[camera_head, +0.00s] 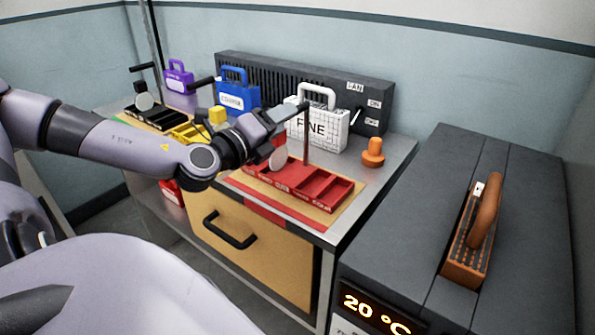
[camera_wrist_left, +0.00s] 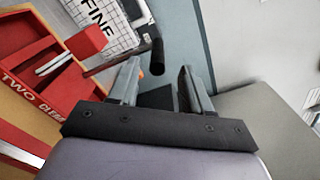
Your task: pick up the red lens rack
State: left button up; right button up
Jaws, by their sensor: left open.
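The red lens rack (camera_head: 318,185) is a red tray with compartments on a tan mat on the metal bench. A thin upright post rises from it to a short dark handle bar (camera_head: 297,108). A pale round disc (camera_head: 277,158) shows at its left part, partly behind my arm. My left gripper (camera_head: 290,115) is open at the height of the bar, close to it. In the left wrist view, the rack (camera_wrist_left: 35,75) lies at left, and the dark bar's end (camera_wrist_left: 156,52) shows between and just past the open fingertips (camera_wrist_left: 158,72). Contact cannot be told.
A white FINE case (camera_head: 328,130) stands behind the rack, with a blue case (camera_head: 238,97) and purple case (camera_head: 180,78) further left. Yellow (camera_head: 187,132) and black (camera_head: 150,117) racks lie left. An orange knob (camera_head: 373,152) is right. A dark box (camera_head: 510,190) fills the front right.

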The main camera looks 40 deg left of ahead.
aim_at(305, 105)
pick_arm(q)
jog(key=shift+w+a+r+p, duration=0.1)
jog(key=shift+w+a+p, duration=0.2)
jog(key=shift+w, duration=0.8)
jog(key=shift+w+a+p, duration=0.15)
jog(key=shift+w+a, duration=0.1)
jog(key=shift+w, duration=1.4)
grip_shut()
